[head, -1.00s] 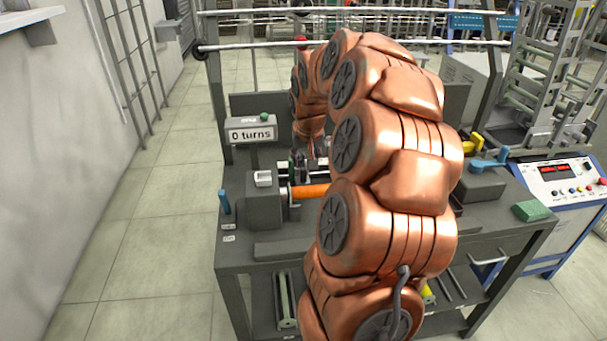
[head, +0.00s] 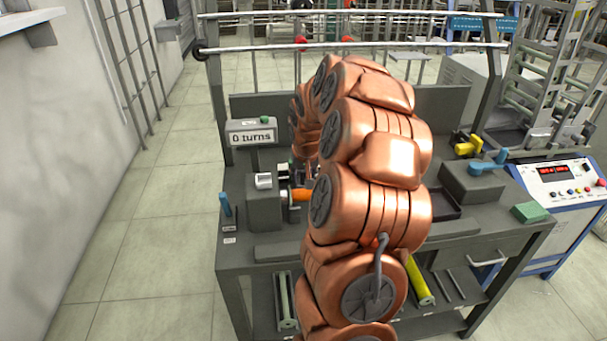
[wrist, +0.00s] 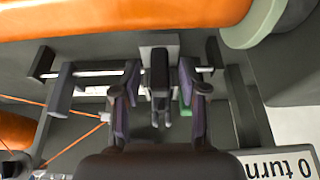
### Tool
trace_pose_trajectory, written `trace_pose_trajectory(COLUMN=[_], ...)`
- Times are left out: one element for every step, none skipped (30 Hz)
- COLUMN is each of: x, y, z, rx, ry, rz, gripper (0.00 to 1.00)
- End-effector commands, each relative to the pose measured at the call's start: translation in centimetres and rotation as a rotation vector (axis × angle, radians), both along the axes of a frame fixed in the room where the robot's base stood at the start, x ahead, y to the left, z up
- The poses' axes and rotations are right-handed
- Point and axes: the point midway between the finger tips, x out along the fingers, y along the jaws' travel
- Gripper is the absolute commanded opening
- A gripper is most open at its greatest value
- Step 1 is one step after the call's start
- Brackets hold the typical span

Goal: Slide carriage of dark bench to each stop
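The dark bench (head: 285,252) stands ahead of me, with a "0 turns" display (head: 252,136) at its back left. In the wrist view, a dark upright carriage block (wrist: 159,75) sits on a thin pale rail (wrist: 95,73). Dark blocks that look like stops stand along the rail, one on the left (wrist: 42,62) and one on the right (wrist: 212,50). My gripper (wrist: 158,80) is open, with one finger on each side of the carriage block and visible gaps between. In the head view, my arm hides most of the carriage and rail.
An orange cylinder (wrist: 130,18) lies close along the rail and also shows in the head view (head: 301,195). Orange threads (wrist: 75,145) run at the wrist view's lower left. A blue-handled block (head: 480,180) and green pad (head: 530,212) stand at the bench's right.

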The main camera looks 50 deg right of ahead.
Motion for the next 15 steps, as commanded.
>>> trace_pose_trajectory(x=[0.01,0.00,0.00,0.00,0.00,0.00,0.00,0.00,0.00,0.01,0.00,0.00,0.00,0.00,0.00], y=[0.01,0.01,0.01,0.01,0.01,0.01,0.01,0.01,0.01,0.02,0.02,0.01,0.01,0.01,0.02], z=[0.00,0.01,0.01,0.01,0.01,0.01,0.01,0.01,0.01,0.01,0.01,0.02,0.02,0.02,0.03], rx=[0.000,0.000,0.000,0.000,0.000,0.000,0.000,0.000,0.000,0.000,0.000,0.000,0.000,0.000,0.000], ry=[0.000,0.000,0.000,0.000,0.000,0.000,0.000,0.000,0.000,0.000,0.000,0.000,0.000,0.000,0.000], rz=[0.000,0.000,0.000,0.000,0.000,0.000,0.000,0.001,0.001,0.001,0.000,0.000,0.000,0.000,0.001], gripper=[0.35,0.32,0.28,0.25,0.22,0.18,0.15,0.11,0.07,0.04,0.01,0.00,0.00,0.00,0.00])
